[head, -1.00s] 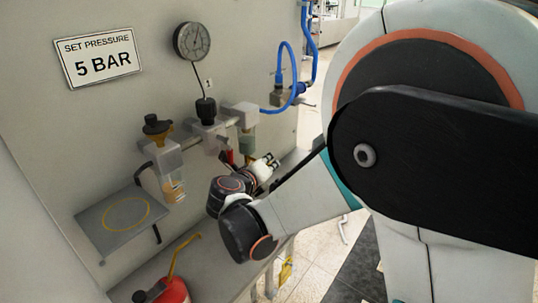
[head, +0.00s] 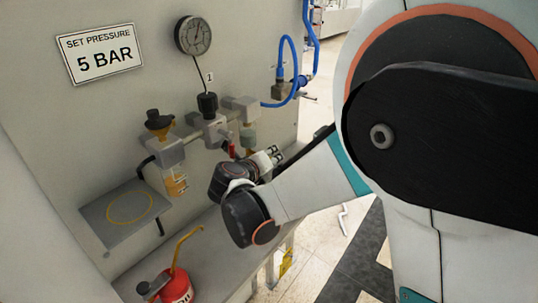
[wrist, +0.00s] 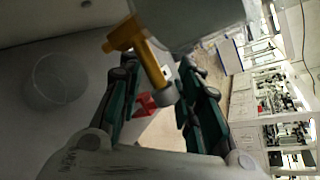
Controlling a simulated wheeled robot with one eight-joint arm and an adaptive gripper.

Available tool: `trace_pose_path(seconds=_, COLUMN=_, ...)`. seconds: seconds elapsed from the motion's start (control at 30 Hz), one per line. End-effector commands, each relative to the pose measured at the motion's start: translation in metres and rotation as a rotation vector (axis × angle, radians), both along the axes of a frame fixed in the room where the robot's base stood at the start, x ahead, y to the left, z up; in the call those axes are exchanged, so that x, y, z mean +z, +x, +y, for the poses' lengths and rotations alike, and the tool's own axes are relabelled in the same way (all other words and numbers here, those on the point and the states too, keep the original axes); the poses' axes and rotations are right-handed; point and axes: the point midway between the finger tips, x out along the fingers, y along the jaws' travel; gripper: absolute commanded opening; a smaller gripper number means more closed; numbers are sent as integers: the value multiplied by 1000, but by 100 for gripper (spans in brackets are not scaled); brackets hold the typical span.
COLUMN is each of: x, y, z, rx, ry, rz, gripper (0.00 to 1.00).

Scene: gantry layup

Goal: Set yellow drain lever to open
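The yellow drain lever (wrist: 152,68) shows in the wrist view as a yellow bar with a grey end, below a pale bowl (wrist: 195,22). My gripper (wrist: 156,84) is open, with one green-and-black finger on each side of the lever. I cannot tell whether either finger touches it. In the head view my gripper (head: 273,156) is under the right-hand bowl (head: 248,136) of the wall unit, and the lever is mostly hidden there.
A pressure gauge (head: 193,35), a black knob (head: 207,104) and an amber oil bowl (head: 175,182) are on the panel. A red oil can (head: 177,287) with a yellow spout stands on the bench below. A blue hose (head: 292,70) hangs at the right.

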Motion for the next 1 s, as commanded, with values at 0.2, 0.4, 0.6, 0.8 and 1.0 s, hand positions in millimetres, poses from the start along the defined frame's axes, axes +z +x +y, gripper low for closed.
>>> trace_pose_path(seconds=0.2, x=1, y=-2, z=1, rx=1, ry=0, rz=-1, gripper=31)
trace_pose_path(seconds=0.4, x=10, y=-24, z=10, rx=3, ry=-1, rz=0, gripper=31)
trace_pose_path(seconds=0.6, x=21, y=-51, z=21, rx=4, ry=1, rz=0, gripper=31)
trace_pose_path(seconds=0.8, x=27, y=-64, z=26, rx=2, ry=0, rz=-1, gripper=31)
trace_pose_path(seconds=1.0, x=29, y=-65, z=28, rx=4, ry=1, rz=-2, gripper=31)
